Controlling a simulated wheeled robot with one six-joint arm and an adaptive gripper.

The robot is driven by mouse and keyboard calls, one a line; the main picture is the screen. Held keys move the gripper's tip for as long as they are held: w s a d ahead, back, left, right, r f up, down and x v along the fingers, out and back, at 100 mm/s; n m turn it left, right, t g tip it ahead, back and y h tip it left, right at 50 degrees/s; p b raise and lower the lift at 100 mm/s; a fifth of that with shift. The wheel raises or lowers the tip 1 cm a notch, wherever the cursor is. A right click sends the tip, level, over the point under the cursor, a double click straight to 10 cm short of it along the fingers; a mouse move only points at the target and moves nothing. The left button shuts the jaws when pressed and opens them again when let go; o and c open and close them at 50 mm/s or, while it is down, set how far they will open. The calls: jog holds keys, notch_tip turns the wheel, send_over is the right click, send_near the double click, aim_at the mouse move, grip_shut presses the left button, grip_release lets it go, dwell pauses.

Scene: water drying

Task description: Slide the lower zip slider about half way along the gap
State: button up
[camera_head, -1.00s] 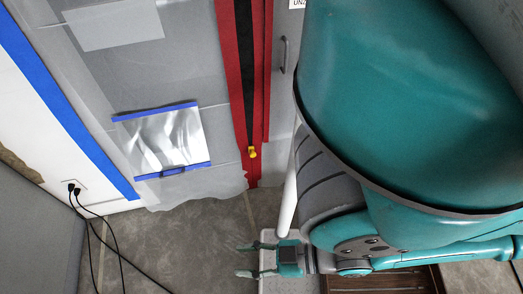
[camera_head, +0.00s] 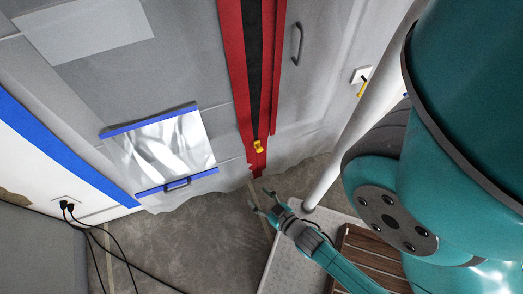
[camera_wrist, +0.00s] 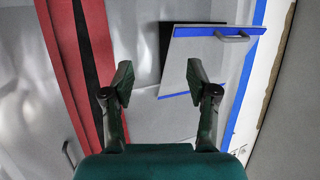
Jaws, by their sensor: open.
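The yellow lower zip slider (camera_head: 258,147) sits near the bottom end of the red zip strip (camera_head: 233,50) in the head view. A dark gap (camera_head: 254,60) runs up from it between the red edges. No second slider shows. My gripper (camera_head: 258,199) is open and empty, below and slightly right of the slider, apart from it. In the wrist view my two fingers (camera_wrist: 159,78) stand wide apart with nothing between them. The red strip (camera_wrist: 65,60) and dark gap (camera_wrist: 97,40) pass left of them there; the slider is not visible in that view.
A clear flap with blue tape (camera_head: 160,150) hangs left of the zip. A grey handle (camera_head: 297,42) is on the sheet to its right. A white pole (camera_head: 350,110) and slatted wooden crate (camera_head: 362,255) stand right. Black cables (camera_head: 105,240) lie on the floor at left.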

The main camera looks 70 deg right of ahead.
jog(key=w+d+f+m+g+h, duration=0.2)
jog(key=w+d+f+m+h, duration=0.1)
jog(key=d+f, duration=0.65)
jog(key=m+g, duration=0.1)
jog(key=g, duration=0.1)
send_near(260, 151)
jog(key=shift+h, duration=0.4)
jog(key=x, duration=0.9)
jog(key=shift+w+f, duration=0.2)
grip_shut()
